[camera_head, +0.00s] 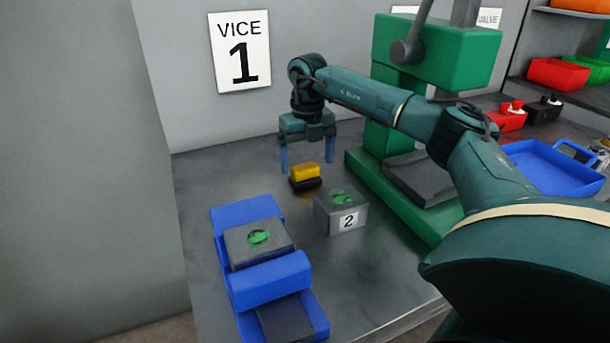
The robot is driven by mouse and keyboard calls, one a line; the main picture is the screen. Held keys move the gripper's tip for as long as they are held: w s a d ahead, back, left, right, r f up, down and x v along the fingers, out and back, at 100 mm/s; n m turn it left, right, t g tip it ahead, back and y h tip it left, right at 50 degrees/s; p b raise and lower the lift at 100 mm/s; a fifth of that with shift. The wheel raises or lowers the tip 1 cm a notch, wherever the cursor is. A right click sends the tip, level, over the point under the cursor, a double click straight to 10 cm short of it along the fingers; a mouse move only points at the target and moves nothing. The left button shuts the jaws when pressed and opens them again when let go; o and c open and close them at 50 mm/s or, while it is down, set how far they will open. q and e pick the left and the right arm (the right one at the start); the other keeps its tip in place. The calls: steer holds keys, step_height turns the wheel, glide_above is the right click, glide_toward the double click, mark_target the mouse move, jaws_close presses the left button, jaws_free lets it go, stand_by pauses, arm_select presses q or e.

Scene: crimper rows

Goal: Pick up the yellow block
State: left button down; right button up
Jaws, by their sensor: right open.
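The yellow block (305,172) sits on a small black base (305,184) on the grey workbench, in the middle of the view. My right gripper (306,164) points down just behind and above it. Its blue fingers are spread apart and empty, one at the left of the block and one at the right. I cannot tell from this view how far the fingertips are from the block. My left gripper is not in view.
A grey box marked 2 (348,221) stands close in front of the block. A blue vice (270,278) is at the front left, and a green press (370,165) at the right. A blue tray (540,165) lies farther right. The bench left of the block is clear.

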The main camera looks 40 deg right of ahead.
mark_target(306, 167)
steer(key=f, duration=0.2)
steer(key=w+f, duration=0.1)
steer(key=shift+d+f, duration=0.3)
steer(key=shift+f, duration=0.65)
steer(key=shift+c, duration=0.3)
steer(key=c, duration=1.1)
